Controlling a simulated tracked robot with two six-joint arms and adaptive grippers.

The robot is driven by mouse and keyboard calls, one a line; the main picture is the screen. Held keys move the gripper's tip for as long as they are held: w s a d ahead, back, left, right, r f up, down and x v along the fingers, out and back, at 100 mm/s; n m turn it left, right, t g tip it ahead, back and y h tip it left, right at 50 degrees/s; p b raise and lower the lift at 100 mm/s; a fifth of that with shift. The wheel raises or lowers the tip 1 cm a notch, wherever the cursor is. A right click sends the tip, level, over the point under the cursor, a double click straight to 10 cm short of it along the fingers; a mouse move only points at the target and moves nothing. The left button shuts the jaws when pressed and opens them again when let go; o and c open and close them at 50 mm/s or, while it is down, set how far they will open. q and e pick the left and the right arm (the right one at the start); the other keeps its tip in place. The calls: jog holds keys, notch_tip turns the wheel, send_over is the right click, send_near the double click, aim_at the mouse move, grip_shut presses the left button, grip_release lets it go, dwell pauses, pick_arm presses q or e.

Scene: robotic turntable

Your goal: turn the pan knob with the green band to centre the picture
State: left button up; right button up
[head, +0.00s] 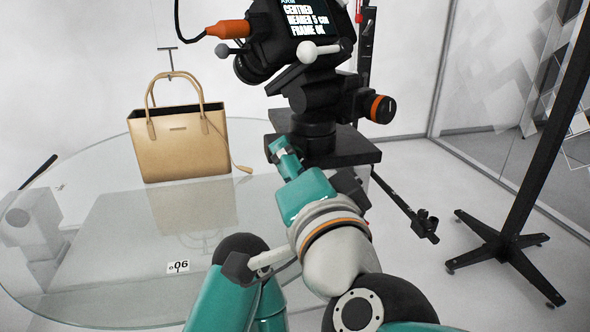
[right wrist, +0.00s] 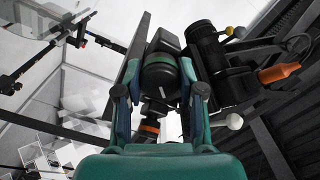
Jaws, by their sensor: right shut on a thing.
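A black camera (head: 285,30) sits on a dark pan-and-tilt head (head: 316,95) over a dark base plate. Its screen (head: 308,18) shows white text, including "CENTRED", "NEARER 5 CM" and "FRAME OK"; the top line is cut off. The pan knob with the green band (right wrist: 160,72) sits between my right gripper's fingers in the right wrist view. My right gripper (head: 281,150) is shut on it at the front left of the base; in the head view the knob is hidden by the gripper. The right gripper also shows in the right wrist view (right wrist: 160,98). My left gripper is out of view.
A tan handbag (head: 180,145) stands on the glass turntable (head: 110,285), left of the camera head. An orange-banded knob (head: 381,109) sticks out right of the head. A black stand (head: 500,242) is at right. An orange plug (head: 229,29) with a cable enters the camera.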

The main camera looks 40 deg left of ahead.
jog(key=shift+f+m, duration=0.1)
jog(key=shift+m, duration=0.2)
jog(key=o, duration=1.1)
jog(key=shift+o, duration=0.2)
jog(key=shift+d, duration=0.15)
jog(key=v, duration=1.1)
jog(key=shift+s+d, duration=0.25)
jog(key=shift+d, duration=0.1)
